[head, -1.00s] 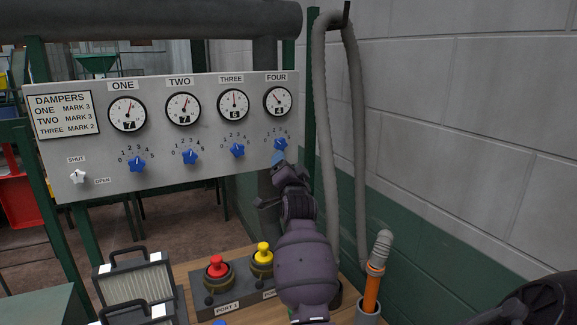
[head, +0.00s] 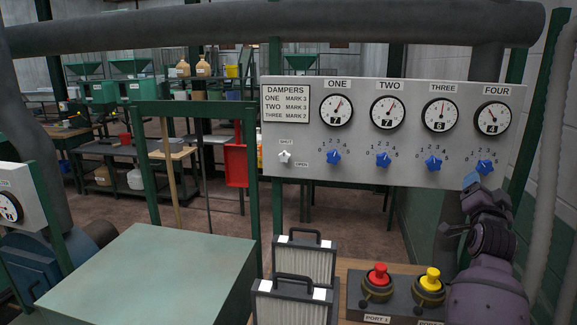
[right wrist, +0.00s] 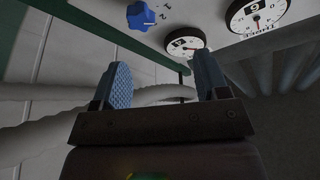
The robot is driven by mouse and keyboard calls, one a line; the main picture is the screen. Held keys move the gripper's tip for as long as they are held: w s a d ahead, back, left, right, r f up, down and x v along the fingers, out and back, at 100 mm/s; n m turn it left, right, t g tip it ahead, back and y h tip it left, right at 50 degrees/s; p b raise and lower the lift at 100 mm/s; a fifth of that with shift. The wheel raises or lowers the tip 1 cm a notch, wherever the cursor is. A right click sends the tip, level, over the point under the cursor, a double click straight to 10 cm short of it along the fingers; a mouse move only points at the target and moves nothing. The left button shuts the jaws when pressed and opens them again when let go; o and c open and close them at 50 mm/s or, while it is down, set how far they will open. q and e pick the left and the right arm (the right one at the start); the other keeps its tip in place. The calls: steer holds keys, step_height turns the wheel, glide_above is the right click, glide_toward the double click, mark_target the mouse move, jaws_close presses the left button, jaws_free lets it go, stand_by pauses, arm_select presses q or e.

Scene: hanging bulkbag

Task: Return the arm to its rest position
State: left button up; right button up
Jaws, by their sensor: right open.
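My right gripper (head: 471,182) is at the right of the head view, just below and left of the blue knob under dial FOUR (head: 484,167). In the right wrist view its two blue-padded fingers (right wrist: 163,80) stand apart with nothing between them. A blue knob (right wrist: 141,16) shows beyond the fingers, clear of them. My right arm (head: 487,285) reaches up from the bottom right corner. My left gripper is in neither view.
The grey damper panel (head: 375,175) is close to my right gripper. Below stand a red button (head: 380,275), a yellow button (head: 432,278) and two filters with black handles (head: 302,262). A green-topped cabinet (head: 150,265) is at left. A grey hose (head: 541,230) hangs at right.

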steer(key=s+a+f+n+g+y+b, duration=0.1)
steer(key=s+a+f+n+y, duration=0.3)
steer(key=a+f+n, duration=0.5)
steer(key=s+a+f+n+y, duration=0.45)
steer(key=a+f, duration=0.35)
steer(key=f, duration=0.5)
steer(key=s+a+f+g+y, duration=0.1)
steer(key=s+a+f+g, duration=0.1)
steer(key=s+f, duration=0.8)
steer(key=s+a+f+g+y+b, duration=0.1)
steer(key=s+a+f+g, duration=0.2)
steer(key=s+f, duration=0.8)
steer(key=s+g, duration=0.1)
steer(key=s, duration=0.2)
steer(key=shift+a+f, duration=0.15)
steer(key=shift+a, duration=0.15)
